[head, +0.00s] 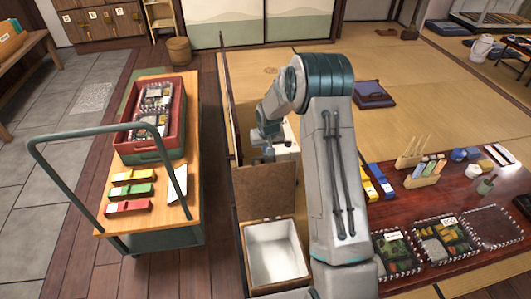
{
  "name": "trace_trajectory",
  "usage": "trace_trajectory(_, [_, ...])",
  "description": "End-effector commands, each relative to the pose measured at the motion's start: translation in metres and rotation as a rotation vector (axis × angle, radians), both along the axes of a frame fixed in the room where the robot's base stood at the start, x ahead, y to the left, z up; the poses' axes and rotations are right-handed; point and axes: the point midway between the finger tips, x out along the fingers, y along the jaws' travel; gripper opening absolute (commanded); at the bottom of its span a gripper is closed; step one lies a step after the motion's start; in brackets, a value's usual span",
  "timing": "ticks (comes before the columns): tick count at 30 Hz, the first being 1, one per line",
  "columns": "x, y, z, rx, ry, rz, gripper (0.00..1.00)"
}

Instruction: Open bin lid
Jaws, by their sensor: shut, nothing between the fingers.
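An open bin (275,257) with a pale, empty-looking inside stands at the lower middle, left of my arm. Its brown lid (265,192) stands raised at the bin's far edge, leaving the opening uncovered. My gripper (259,138) is beyond the lid's upper edge, shut and empty. It appears small and partly hidden by my own wrist. I cannot tell whether it touches the lid.
A green-handled cart (150,225) with a red crate (121,134) and several coloured boxes stands left. A thin dark upright panel (229,100) is between cart and arm. A low red table (455,208) with lunch boxes (395,248) is right. Open tatami lies behind.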

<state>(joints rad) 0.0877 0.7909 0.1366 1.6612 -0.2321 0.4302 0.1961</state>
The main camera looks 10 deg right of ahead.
Motion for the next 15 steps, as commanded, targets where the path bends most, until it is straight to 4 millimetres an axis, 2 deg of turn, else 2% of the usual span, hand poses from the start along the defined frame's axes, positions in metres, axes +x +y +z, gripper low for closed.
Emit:
trace_trajectory(1, [-0.004, 0.0, 0.009, 0.0, -0.002, 0.0, 0.0])
trace_trajectory(6, [-0.012, 0.0, 0.025, 0.0, -0.001, 0.001, 0.0])
trace_trajectory(15, [-0.017, 0.0, 0.036, -0.001, -0.001, 0.001, 0.0])
